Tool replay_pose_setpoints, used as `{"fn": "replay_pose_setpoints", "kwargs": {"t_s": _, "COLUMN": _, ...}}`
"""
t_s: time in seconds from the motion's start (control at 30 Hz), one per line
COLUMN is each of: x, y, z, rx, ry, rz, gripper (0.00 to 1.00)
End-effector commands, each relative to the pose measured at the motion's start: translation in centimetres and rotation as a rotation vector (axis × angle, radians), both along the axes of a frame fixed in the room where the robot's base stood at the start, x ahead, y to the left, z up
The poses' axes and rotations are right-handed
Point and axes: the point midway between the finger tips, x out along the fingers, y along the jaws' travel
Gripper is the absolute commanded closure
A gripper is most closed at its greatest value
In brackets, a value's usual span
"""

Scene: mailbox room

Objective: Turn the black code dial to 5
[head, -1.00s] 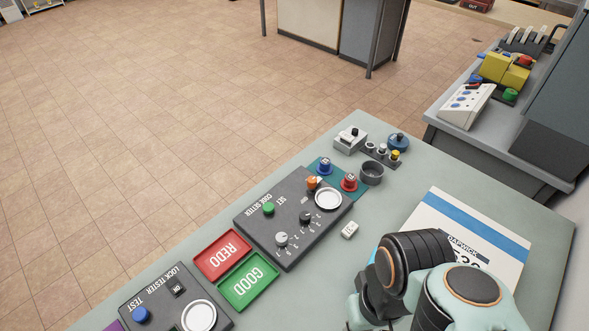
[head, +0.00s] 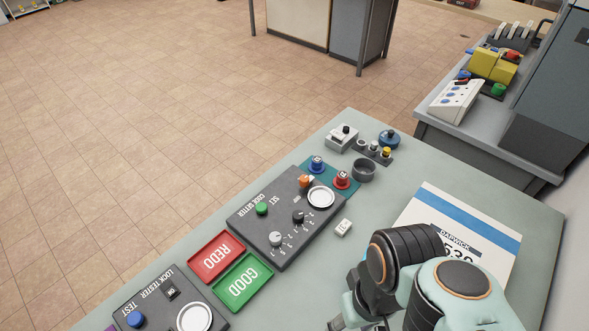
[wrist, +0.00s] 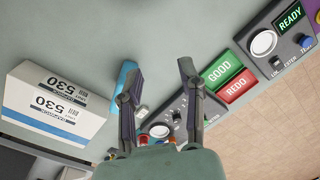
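The dark code setter box (head: 285,225) sits on the grey-green desk, with a black dial (head: 298,216) and a paler grey dial (head: 275,239) on top, each beside small markings. The black dial's setting is too small to read. In the wrist view the code setter (wrist: 186,103) is partly covered by my right finger and palm. My gripper (wrist: 157,67) is open and empty, its fingers spread above the desk, apart from the dial. In the head view my arm is at the lower right, and the fingers are hidden or cut off.
The box also carries a green button (head: 261,208), an orange knob (head: 304,181) and a round silver plate (head: 321,197). Red REDO (head: 216,256) and green GOOD (head: 243,283) trays lie beside it. A 530 parcel (head: 460,225) is at right. A blue object (wrist: 122,76) shows behind my left finger.

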Motion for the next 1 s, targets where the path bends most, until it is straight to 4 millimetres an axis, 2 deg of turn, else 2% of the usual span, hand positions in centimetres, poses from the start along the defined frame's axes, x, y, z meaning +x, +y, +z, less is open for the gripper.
{"fn": "replay_pose_setpoints", "kwargs": {"t_s": 0.07, "x": 0.3, "y": 0.0, "z": 0.0, "rx": 0.001, "ry": -0.022, "rz": 0.083, "gripper": 0.42}}
{"fn": "replay_pose_setpoints", "kwargs": {"t_s": 0.17, "x": 2.7, "y": 0.0, "z": 1.7, "rx": -0.007, "ry": -0.131, "rz": 0.247, "gripper": 0.42}}
{"fn": "replay_pose_setpoints", "kwargs": {"t_s": 0.33, "x": 10.6, "y": -0.2, "z": 6.0, "rx": -0.061, "ry": -0.312, "rz": 0.564, "gripper": 0.42}}
{"fn": "replay_pose_setpoints", "kwargs": {"t_s": 0.43, "x": 15.1, "y": -0.2, "z": 7.0, "rx": -0.092, "ry": -0.356, "rz": 0.708, "gripper": 0.42}}
{"fn": "replay_pose_setpoints", "kwargs": {"t_s": 0.57, "x": 21.2, "y": 0.1, "z": 6.7, "rx": -0.130, "ry": -0.377, "rz": 0.879, "gripper": 0.42}}
{"fn": "replay_pose_setpoints", "kwargs": {"t_s": 0.67, "x": 26.4, "y": 0.6, "z": 4.6, "rx": -0.153, "ry": -0.367, "rz": 1.004, "gripper": 0.42}}
{"fn": "replay_pose_setpoints", "kwargs": {"t_s": 0.7, "x": 28.4, "y": 0.9, "z": 3.2, "rx": -0.158, "ry": -0.354, "rz": 1.048, "gripper": 0.42}}
{"fn": "replay_pose_setpoints", "kwargs": {"t_s": 0.77, "x": 30.9, "y": 1.4, "z": 0.7, "rx": -0.161, "ry": -0.328, "rz": 1.102, "gripper": 0.42}}
{"fn": "replay_pose_setpoints", "kwargs": {"t_s": 0.8, "x": 32.1, "y": 1.8, "z": -1.2, "rx": -0.157, "ry": -0.304, "rz": 1.125, "gripper": 0.42}}
{"fn": "replay_pose_setpoints", "kwargs": {"t_s": 0.9, "x": 33.9, "y": 2.6, "z": -6.2, "rx": -0.137, "ry": -0.231, "rz": 1.152, "gripper": 0.42}}
{"fn": "replay_pose_setpoints", "kwargs": {"t_s": 1.0, "x": 33.8, "y": 3.3, "z": -10.7, "rx": -0.108, "ry": -0.152, "rz": 1.175, "gripper": 0.42}}
